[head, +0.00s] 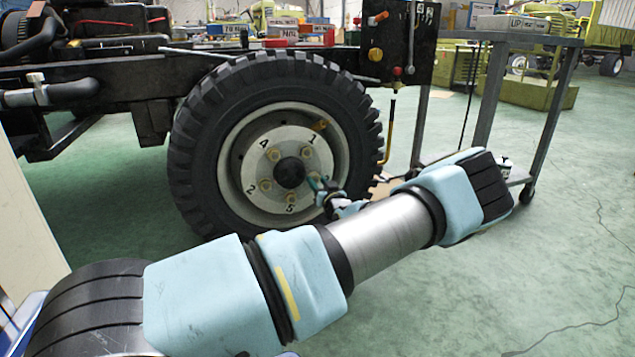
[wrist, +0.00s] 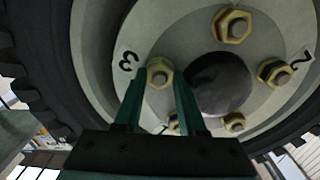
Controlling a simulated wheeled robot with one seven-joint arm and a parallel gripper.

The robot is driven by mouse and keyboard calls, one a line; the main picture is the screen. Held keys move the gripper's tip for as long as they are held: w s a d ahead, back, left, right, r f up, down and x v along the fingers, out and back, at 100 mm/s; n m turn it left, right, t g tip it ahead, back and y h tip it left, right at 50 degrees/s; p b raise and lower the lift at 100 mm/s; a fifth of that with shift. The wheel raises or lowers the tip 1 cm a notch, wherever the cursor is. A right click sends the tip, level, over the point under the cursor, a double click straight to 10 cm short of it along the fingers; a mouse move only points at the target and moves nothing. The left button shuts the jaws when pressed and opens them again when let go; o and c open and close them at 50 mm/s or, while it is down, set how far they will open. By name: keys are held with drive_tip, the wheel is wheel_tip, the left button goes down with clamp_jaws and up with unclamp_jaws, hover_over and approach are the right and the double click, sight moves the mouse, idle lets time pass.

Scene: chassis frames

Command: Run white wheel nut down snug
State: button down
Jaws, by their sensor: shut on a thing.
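The wheel (head: 276,145) stands upright with a pale hub disc marked with painted numbers. Brass-toned nuts on pale studs sit around its dark center cap (wrist: 218,84). My gripper (wrist: 160,78) has its two green fingers on either side of the nut (wrist: 160,70) beside the painted 3, and is shut on it. This nut looks pale brass; I cannot pick out a clearly white one. Other nuts show at the top (wrist: 231,25) and beside the 2 (wrist: 272,71). In the head view my gripper (head: 317,182) reaches the hub's right side and hides the 3.
A dark chassis frame (head: 140,62) runs above and left of the wheel. A dark panel with knobs (head: 405,45) hangs at upper right. A wheeled cart (head: 485,175) stands at right, behind my arm. Green floor (head: 570,230) is open at right.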

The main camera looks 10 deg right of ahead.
drive_tip(key=shift+c, duration=2.4)
unclamp_jaws()
drive_tip(key=shift+n, duration=0.3)
